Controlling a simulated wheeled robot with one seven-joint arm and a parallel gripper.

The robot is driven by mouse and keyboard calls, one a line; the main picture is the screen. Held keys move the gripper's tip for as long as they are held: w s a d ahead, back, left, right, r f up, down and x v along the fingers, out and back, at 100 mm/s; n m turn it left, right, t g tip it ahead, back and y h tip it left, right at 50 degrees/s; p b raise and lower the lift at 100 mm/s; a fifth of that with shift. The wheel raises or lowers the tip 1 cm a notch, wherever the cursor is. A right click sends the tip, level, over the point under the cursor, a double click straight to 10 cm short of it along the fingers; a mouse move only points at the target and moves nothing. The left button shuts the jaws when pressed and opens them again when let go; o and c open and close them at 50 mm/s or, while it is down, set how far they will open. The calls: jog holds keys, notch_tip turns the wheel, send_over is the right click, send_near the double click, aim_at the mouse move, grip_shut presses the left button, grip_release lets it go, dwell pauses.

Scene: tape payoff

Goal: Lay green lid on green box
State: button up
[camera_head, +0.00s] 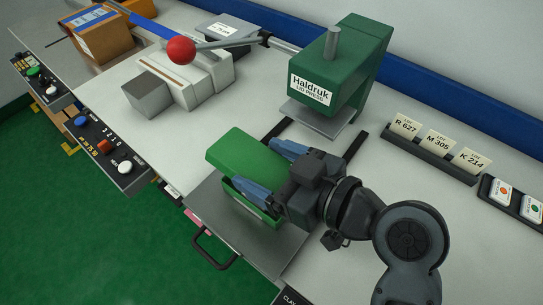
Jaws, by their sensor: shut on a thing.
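The green lid (239,153) is a flat green slab in the head view, left of the lid press's front. My gripper (268,168) reaches in from the right, its two blue-grey fingers shut on the lid. The green box (262,214) shows only as a green strip below the lid and the near finger, above a grey metal plate (232,220). Lid, fingers and hand hide most of the box. I cannot tell whether the lid touches the box or hangs just above it.
The green Haldruk lid press (352,65) stands behind. A white machine with a red-knobbed lever (181,50) is at the back left, beside a cardboard box (103,38). Lot cards (438,141) stand at the right. Control panels (108,145) line the left edge.

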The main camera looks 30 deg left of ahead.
jog(key=shift+f+b, duration=1.4)
jog(key=shift+f, duration=0.9)
jog(key=shift+f+b, duration=0.75)
jog(key=shift+f, duration=0.05)
jog(key=shift+d+f+b, duration=0.15)
jog(key=shift+f+b, duration=0.7)
jog(key=shift+b, duration=0.35)
jog(key=o, duration=0.9)
